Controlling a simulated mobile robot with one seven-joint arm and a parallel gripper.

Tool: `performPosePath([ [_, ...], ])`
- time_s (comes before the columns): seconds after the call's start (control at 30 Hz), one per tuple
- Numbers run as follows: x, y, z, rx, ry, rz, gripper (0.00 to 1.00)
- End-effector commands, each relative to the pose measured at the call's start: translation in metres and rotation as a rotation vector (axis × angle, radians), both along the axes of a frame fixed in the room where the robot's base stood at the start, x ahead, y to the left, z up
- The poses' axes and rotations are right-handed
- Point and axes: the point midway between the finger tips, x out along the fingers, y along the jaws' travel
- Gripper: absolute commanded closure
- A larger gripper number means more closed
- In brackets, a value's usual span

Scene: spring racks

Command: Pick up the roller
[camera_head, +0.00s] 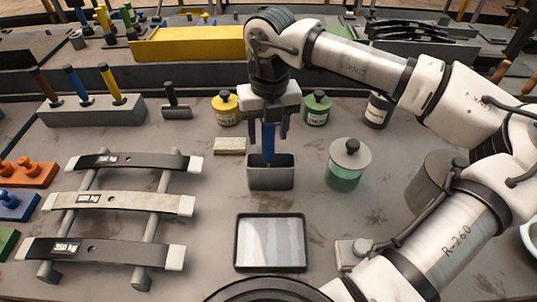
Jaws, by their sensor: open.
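My gripper (268,133) points down at the middle of the bench, its two dark purple fingers apart. A blue upright handle (268,143) shows between the fingers, its lower end in a small dark open box (271,179). I cannot tell whether the fingers touch it; the box hides what is on its lower end. A black T-shaped tool (176,112), with an upright handle and a dark crosswise bar, stands at the back left of the gripper. I cannot tell for sure which of these two is the roller.
A shallow black-rimmed tray (239,262) lies in front of the box. A rack of leaf springs (110,204) fills the left. A lidded glass jar (345,178) stands right of the box. Yellow (226,114) and green (316,112) pots stand behind. My arm covers the right side.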

Motion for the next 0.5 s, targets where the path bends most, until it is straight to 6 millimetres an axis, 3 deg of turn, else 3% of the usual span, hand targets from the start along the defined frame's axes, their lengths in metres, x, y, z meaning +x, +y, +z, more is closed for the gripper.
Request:
performPosePath([
  [0.13, -0.001, 0.0, -0.014, 0.001, 0.001, 0.0, 0.5],
  [0.37, 0.0, 0.0, -0.017, 0.0, -0.001, 0.0, 0.5],
  [0.5, 0.0, 0.0, -0.017, 0.0, -0.001, 0.0, 0.66],
])
